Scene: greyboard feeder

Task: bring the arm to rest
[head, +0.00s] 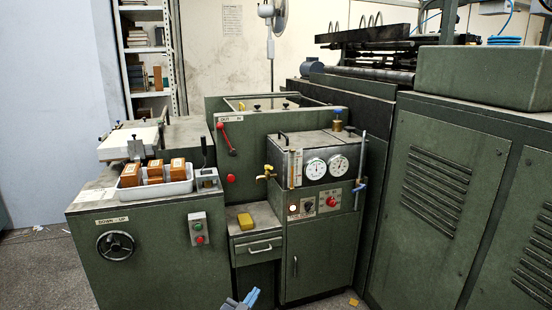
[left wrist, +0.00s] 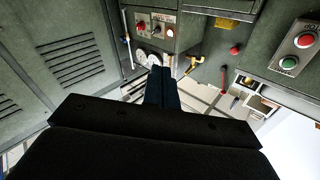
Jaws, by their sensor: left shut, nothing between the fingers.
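My left gripper (head: 241,299) shows at the bottom edge of the head view, low in front of the green machine's drawer, with only its tip part in frame. In the left wrist view my left gripper (left wrist: 160,78) points away from the camera, its dark blue fingers together and nothing between them. It appears apart from the machine. My right gripper is in neither view.
The green machine (head: 140,260) has a handwheel (head: 115,245), a red lever (head: 226,139), gauges (head: 315,169) and a drawer (head: 258,247). A white tray (head: 130,193) holds brown blocks (head: 154,171). A yellow block (head: 245,221) lies above the drawer.

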